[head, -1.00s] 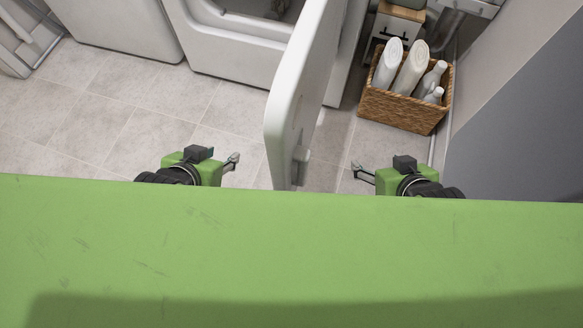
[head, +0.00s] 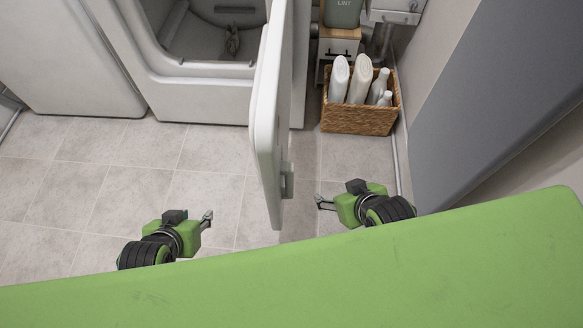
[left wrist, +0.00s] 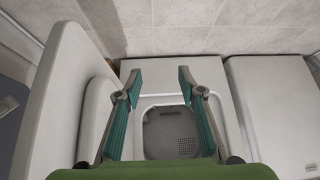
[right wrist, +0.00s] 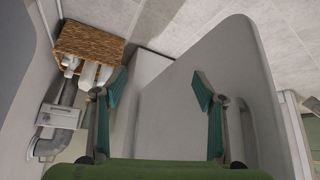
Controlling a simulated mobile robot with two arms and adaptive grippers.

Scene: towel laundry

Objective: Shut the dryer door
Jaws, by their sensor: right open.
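The white dryer (head: 200,106) stands at the top of the head view with its drum opening showing. Its door (head: 268,115) is wide open and sticks out toward me, seen nearly edge-on. My left gripper (head: 208,216) is open and empty, left of the door and apart from it. My right gripper (head: 319,203) is open and empty, right of the door and apart from it. The left wrist view shows the door (left wrist: 55,95) at left and the dryer opening (left wrist: 172,130) between the fingers. In the right wrist view the door panel (right wrist: 240,75) fills the middle and right.
A wicker basket (head: 358,121) with white rolls and bottles stands right of the dryer, below a lint bin (head: 343,12). Another white machine (head: 65,60) is at left. A grey panel (head: 490,100) borders the right. The tiled floor (head: 110,180) in front is clear.

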